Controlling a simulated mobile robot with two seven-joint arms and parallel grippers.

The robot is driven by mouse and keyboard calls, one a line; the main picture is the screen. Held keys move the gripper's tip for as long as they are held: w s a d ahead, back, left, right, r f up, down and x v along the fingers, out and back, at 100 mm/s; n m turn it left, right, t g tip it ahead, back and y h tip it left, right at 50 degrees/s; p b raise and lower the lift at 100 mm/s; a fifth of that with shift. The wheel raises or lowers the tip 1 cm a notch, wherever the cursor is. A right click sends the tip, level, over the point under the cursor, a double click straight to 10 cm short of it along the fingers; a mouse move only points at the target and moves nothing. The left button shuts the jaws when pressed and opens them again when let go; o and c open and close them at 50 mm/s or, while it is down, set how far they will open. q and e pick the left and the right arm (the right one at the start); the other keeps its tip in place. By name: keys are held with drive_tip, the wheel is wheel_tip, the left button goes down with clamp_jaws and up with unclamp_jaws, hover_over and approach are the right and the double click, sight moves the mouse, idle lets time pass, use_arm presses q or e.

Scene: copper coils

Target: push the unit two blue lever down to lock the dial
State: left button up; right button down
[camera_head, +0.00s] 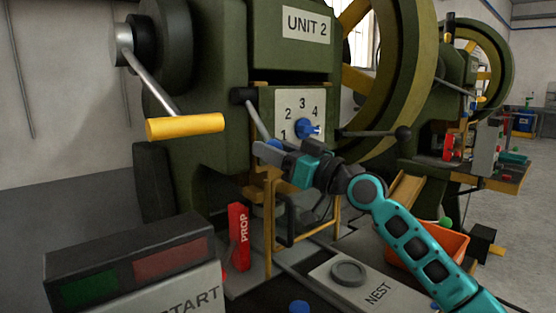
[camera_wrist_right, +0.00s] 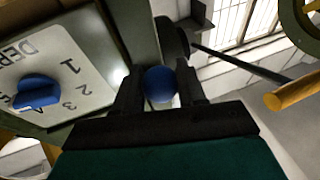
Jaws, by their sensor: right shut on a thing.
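The unit two press (camera_head: 205,70) carries a white dial plate (camera_head: 285,105) with numbers and a blue dial knob (camera_head: 310,128). Left of the plate, the blue lever's grey rod (camera_head: 256,118) slopes down and right from a black pivot (camera_head: 242,95). Its blue ball end (camera_head: 275,143) is mostly hidden by my right gripper (camera_head: 266,149). In the right wrist view the blue ball (camera_wrist_right: 160,85) sits between the fingers of my right gripper (camera_wrist_right: 160,82), which is shut on it. The dial knob (camera_wrist_right: 37,91) shows there at the left. My left gripper is out of view.
A crank with a yellow handle (camera_head: 185,125) juts out at left. A black-knobbed bar (camera_head: 375,133) extends right of the dial. Below stand a red prop (camera_head: 238,237), a nest plate (camera_head: 375,290), a start box (camera_head: 130,265) and an orange bin (camera_head: 440,250).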

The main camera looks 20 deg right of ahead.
use_arm(q)
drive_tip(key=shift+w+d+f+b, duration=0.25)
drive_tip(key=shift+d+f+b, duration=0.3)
drive_tip(key=shift+b, duration=0.6)
use_arm(e)
drive_tip(key=shift+w+a+f, duration=0.2)
drive_tip(key=shift+w+f, duration=0.35)
drive_tip(key=shift+f, duration=0.05)
drive_tip(key=shift+w+a+f, duration=0.2)
drive_tip(key=shift+w+f, duration=0.3)
drive_tip(key=shift+f, duration=0.05)
drive_tip(key=c, duration=0.7)
unclamp_jaws()
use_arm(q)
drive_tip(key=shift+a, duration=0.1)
use_arm(e)
drive_tip(key=shift+r, duration=0.15)
